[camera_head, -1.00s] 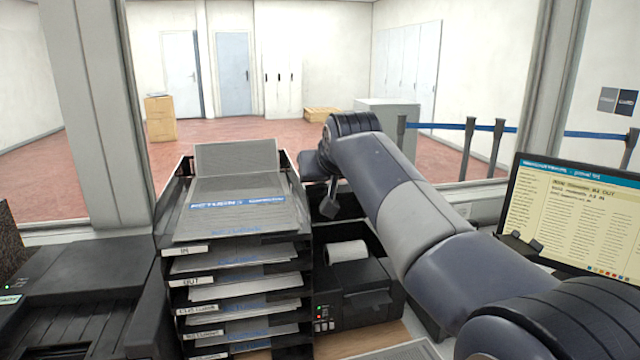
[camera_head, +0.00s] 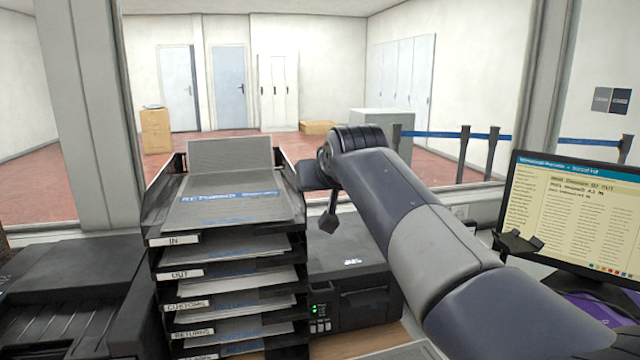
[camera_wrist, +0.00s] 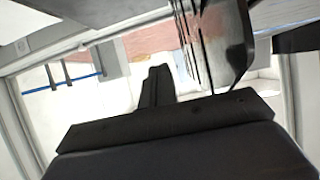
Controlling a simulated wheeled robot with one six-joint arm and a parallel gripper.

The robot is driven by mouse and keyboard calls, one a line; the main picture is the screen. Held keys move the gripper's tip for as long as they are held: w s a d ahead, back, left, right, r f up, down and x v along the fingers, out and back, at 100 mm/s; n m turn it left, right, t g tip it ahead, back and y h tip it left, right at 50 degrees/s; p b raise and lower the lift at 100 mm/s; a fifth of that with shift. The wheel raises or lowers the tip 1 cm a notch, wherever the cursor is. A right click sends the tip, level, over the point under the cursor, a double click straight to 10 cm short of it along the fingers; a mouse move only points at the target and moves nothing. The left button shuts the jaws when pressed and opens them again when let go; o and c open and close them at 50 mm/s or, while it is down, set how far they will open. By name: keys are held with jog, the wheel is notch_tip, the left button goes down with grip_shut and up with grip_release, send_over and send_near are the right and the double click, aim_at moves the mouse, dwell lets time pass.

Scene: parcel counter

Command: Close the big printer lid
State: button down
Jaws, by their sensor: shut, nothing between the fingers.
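The big printer (camera_head: 355,300) is a black box on the counter, right of the tray stack. Its lid (camera_head: 350,262) lies down over the top, with a pale logo facing up. The paper roll is hidden under the lid. I cannot tell if the lid is fully flush. My gripper (camera_head: 328,222) is shut and empty, pointing down near the back of the lid; contact cannot be told. In the wrist view my gripper (camera_wrist: 157,88) shows as a dark finger shape.
A tall stack of labelled letter trays (camera_head: 225,235) stands close on the left of my gripper. A darker machine (camera_head: 70,290) is at the far left. A monitor (camera_head: 570,215) stands at the right. A window frame runs behind the counter.

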notch_tip(320, 180, up, 5)
jog(key=p, duration=0.5)
jog(key=s+d+f+b, duration=0.1)
jog(key=s+f+b, duration=0.1)
jog(key=s, duration=0.7)
jog(key=shift+d+f, duration=0.2)
jog(key=shift+d, duration=0.2)
jog(key=shift+w, duration=0.1)
jog(key=w+r+b+x, duration=0.1)
jog(key=b+x, duration=0.2)
jog(key=x, duration=0.6)
jog(key=shift+r, duration=0.25)
jog(key=shift+r, duration=0.1)
